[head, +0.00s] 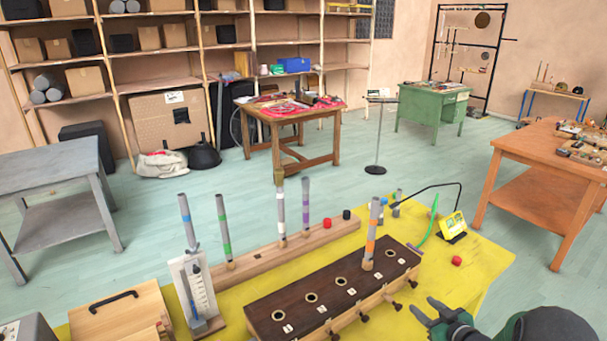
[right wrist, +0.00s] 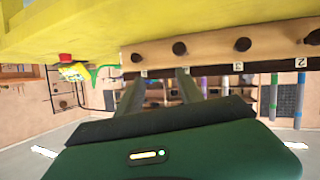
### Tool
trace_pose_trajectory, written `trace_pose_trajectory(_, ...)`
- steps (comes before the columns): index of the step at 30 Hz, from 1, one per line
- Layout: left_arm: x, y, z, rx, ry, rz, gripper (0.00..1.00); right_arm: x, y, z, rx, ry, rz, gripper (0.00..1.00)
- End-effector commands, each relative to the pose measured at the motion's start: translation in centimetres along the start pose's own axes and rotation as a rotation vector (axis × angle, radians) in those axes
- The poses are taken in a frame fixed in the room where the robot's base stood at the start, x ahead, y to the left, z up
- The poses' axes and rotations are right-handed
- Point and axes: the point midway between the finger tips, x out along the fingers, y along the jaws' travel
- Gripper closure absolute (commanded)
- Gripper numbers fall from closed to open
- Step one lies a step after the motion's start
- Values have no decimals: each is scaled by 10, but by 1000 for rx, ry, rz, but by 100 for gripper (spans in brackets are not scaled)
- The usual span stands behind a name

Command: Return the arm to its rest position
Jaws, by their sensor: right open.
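My right gripper (head: 424,309) is open and empty at the lower right, just right of the dark wooden block. In the right wrist view its two fingers (right wrist: 157,85) stand apart with nothing between them, and the scene appears upside down. The dark block (head: 331,286) has several round holes, and knobs along its front side. My left gripper is not in view.
The yellow-topped table (head: 482,262) carries a yellow meter (head: 453,224), a red cap (head: 456,260), a scale stand (head: 194,292) and a wooden box with a black handle (head: 120,312). The yellow surface right of the block is mostly clear. An orange-brown table (head: 520,190) stands at right.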

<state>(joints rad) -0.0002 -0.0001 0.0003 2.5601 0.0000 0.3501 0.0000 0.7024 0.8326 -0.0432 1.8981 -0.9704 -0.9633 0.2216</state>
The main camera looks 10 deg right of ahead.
Motion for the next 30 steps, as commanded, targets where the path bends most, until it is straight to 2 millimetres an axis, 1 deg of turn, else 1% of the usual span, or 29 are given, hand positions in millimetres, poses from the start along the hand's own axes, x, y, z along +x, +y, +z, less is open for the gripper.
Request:
trace_pose_trajectory(1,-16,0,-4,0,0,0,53,-3,-25,-38,-7,-94,38,56)
trace_pose_trajectory(2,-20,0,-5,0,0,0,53,-9,-41,-46,1,-167,65,56)
trace_pose_trajectory(3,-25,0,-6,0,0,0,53,-22,-65,-55,19,-265,93,56)
trace_pose_trajectory(4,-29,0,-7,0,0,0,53,-36,-86,-58,35,-342,104,56)
trace_pose_trajectory(5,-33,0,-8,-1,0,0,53,-53,-109,-59,53,-420,109,56)
trace_pose_trajectory(6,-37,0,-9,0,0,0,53,-77,-136,-57,78,-513,106,56)
trace_pose_trajectory(8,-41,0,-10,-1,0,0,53,-113,-174,-50,113,-637,87,56)
trace_pose_trajectory(9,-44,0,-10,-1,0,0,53,-136,-197,-45,131,-709,67,56)
trace_pose_trajectory(12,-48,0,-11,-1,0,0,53,-186,-242,-33,167,-853,16,56)
trace_pose_trajectory(15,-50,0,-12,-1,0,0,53,-217,-266,-24,188,-940,-23,56)
trace_pose_trajectory(18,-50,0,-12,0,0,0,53,-229,-275,-21,199,-973,-37,56)
trace_pose_trajectory(30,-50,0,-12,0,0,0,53,-229,-278,-21,196,-975,-35,56)
